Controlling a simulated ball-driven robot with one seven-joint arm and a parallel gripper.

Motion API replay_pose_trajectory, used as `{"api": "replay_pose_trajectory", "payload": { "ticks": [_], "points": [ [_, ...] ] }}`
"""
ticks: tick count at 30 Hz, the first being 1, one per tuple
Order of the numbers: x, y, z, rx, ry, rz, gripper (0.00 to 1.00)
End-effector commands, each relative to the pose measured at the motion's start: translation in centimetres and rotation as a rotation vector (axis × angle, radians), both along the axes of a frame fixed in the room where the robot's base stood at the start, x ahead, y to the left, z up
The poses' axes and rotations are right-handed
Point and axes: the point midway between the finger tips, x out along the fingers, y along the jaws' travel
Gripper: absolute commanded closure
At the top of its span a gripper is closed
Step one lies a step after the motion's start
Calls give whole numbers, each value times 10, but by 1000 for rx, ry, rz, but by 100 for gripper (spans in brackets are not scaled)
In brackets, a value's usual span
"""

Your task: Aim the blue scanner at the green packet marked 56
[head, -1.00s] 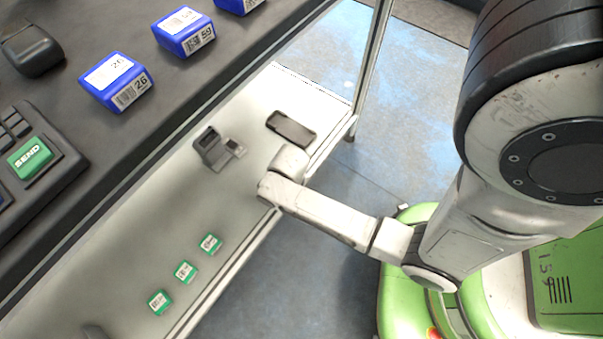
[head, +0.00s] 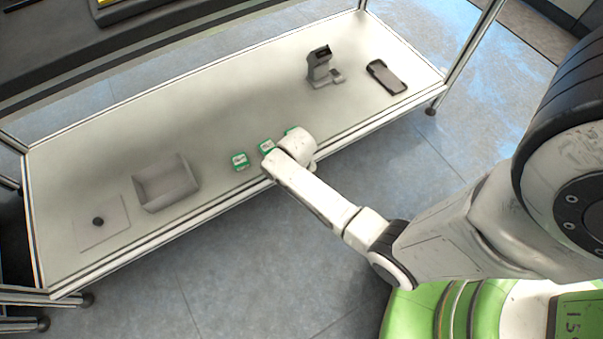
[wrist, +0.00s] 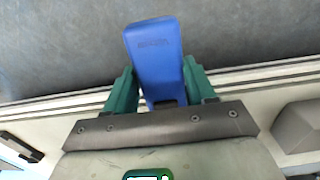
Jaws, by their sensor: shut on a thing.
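My gripper (wrist: 160,88) has green fingers shut on the blue scanner (wrist: 154,50), which points up in the wrist view. In the head view my forearm hides the jaws and the scanner. Green packets stand in a row on the white shelf: a left one (head: 240,161), a middle one (head: 267,146), and a right one (head: 290,131) mostly hidden behind the end of my arm. Their numbers are too small to read, so I cannot tell which is 56. The end of my arm is beside the middle and right packets.
A grey holder (head: 320,70) and a dark flat device (head: 387,77) are at the shelf's right. An open tray (head: 149,207) and a pale plate (head: 88,237) with a dark disc are at the left. The shelf (head: 120,135) is bare behind the packets.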

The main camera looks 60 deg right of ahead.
Motion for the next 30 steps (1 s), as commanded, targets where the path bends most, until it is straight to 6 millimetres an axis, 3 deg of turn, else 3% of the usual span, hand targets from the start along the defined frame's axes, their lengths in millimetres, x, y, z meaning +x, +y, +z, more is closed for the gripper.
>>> {"api": "replay_pose_trajectory", "payload": {
  "ticks": [8, 21, 30],
  "points": [
    [1, -1, -15, -1, -1, -1, 85],
    [0, -1, -62, -1, -1, -1, 85],
    [0, -1, -70, -1, -2, -1, 85]
  ]
}}
